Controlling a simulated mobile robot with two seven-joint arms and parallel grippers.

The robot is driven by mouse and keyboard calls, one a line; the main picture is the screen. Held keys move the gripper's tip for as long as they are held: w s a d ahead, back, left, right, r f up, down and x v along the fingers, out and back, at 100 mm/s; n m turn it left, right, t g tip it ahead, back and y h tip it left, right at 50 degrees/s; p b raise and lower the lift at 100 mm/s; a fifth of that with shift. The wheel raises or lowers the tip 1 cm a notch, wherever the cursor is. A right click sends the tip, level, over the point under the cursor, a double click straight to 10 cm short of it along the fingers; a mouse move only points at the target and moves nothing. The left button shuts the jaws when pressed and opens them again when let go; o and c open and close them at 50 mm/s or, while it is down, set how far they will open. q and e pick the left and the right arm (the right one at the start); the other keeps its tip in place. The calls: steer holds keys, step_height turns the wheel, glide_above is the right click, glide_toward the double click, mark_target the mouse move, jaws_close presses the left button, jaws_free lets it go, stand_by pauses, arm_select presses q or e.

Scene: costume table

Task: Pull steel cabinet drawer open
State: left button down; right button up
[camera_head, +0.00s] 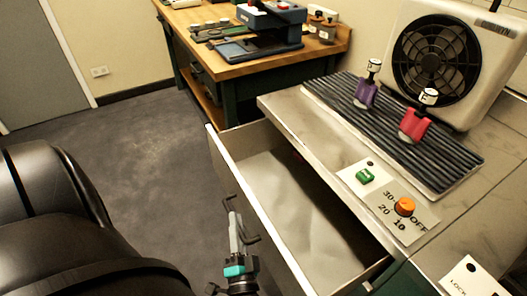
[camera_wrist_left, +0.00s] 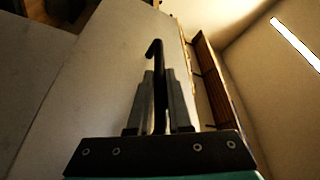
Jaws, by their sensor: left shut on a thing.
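The steel cabinet drawer (camera_head: 262,215) is pulled out from the cabinet, and its inside shows pale and empty. My left gripper (camera_head: 238,232) is at the outer face of the drawer front, in the lower middle of the head view. It is shut on the dark drawer handle (camera_head: 249,217). In the left wrist view the hooked handle (camera_wrist_left: 156,58) rises from between the two grey fingers (camera_wrist_left: 157,95), beside the broad drawer front (camera_wrist_left: 85,95). My right gripper is not in view.
On the cabinet top are a ribbed dark mat (camera_head: 345,112), purple and red bottle-like items, a heater fan (camera_head: 437,60), a green button (camera_head: 365,176) and an orange knob (camera_head: 404,206). A wooden workbench (camera_head: 215,62) stands behind. Carpet (camera_head: 150,160) left of the drawer is clear.

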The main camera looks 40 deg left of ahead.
arm_select(q)
steer(key=s+a+p, duration=0.1)
steer(key=s+a, duration=0.3)
steer(key=s, duration=0.5)
steer(key=shift+s+p, duration=0.15)
steer(key=shift+p, duration=0.15)
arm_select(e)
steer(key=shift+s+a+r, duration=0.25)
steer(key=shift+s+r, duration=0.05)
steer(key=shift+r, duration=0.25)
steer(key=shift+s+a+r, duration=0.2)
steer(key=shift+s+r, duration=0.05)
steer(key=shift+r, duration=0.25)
arm_select(q)
steer(key=c, duration=0.8)
jaws_free()
steer(key=shift+c, duration=0.2)
steer(key=shift+d, duration=0.1)
